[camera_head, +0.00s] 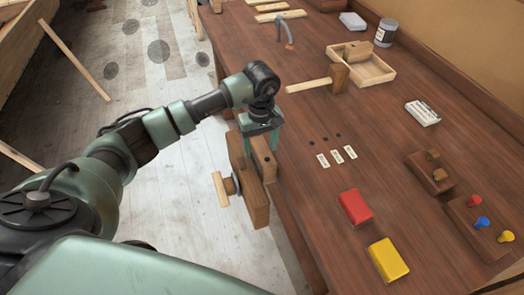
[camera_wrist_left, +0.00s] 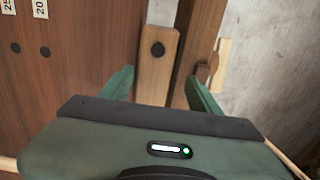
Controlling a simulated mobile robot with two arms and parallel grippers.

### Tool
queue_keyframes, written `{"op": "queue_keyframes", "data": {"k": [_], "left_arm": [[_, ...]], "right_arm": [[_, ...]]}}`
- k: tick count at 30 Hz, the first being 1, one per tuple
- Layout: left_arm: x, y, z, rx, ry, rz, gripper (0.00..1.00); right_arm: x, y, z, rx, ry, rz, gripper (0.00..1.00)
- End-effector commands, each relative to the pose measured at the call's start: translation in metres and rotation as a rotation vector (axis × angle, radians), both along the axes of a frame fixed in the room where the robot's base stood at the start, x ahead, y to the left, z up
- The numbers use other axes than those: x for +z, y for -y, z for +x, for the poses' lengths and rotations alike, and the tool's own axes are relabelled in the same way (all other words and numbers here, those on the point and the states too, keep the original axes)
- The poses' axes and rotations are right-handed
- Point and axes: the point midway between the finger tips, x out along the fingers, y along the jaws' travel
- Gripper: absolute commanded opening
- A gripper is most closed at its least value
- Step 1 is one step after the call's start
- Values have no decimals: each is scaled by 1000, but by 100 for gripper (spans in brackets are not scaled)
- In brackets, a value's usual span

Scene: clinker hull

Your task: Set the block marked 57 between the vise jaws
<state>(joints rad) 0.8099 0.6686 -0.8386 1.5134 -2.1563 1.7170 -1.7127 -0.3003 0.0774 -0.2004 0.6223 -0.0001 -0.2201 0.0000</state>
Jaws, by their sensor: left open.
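The wooden vise (camera_head: 256,205) is fixed at the bench's left edge, with a gap between its darker outer jaw and lighter inner jaw. My left gripper (camera_head: 261,146) is open, pointing down over the vise. In the left wrist view my left gripper (camera_wrist_left: 160,78) has its fingers apart, with the light inner jaw (camera_wrist_left: 158,60) showing between them and the darker outer jaw (camera_wrist_left: 200,40) to the right. I see no block in its grasp. No block showing 57 can be made out. My right gripper is not in view.
Three small number cards (camera_head: 337,156) lie beside holes in the bench. A red block (camera_head: 356,207) and a yellow block (camera_head: 388,260) lie nearer.

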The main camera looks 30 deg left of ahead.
Motion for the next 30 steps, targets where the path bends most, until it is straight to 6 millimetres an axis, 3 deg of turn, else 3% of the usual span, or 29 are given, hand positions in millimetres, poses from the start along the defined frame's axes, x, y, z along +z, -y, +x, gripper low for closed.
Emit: {"op": "queue_keyframes", "data": {"k": [3, 12, 18, 26, 29, 30], "left_arm": [[27, 0, 3, -1, 11, 0, 63], [82, 1, 3, 0, 10, -2, 63], [94, 1, 2, -1, 9, -4, 63], [95, 1, 2, -1, 9, -4, 63], [90, 13, 2, -4, 14, -42, 63], [86, 26, 1, -4, 19, -83, 63]], "right_arm": [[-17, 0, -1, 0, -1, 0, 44], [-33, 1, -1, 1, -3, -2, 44], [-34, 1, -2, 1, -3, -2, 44], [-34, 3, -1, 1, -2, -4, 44], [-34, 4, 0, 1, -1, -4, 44], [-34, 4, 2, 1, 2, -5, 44]]}}
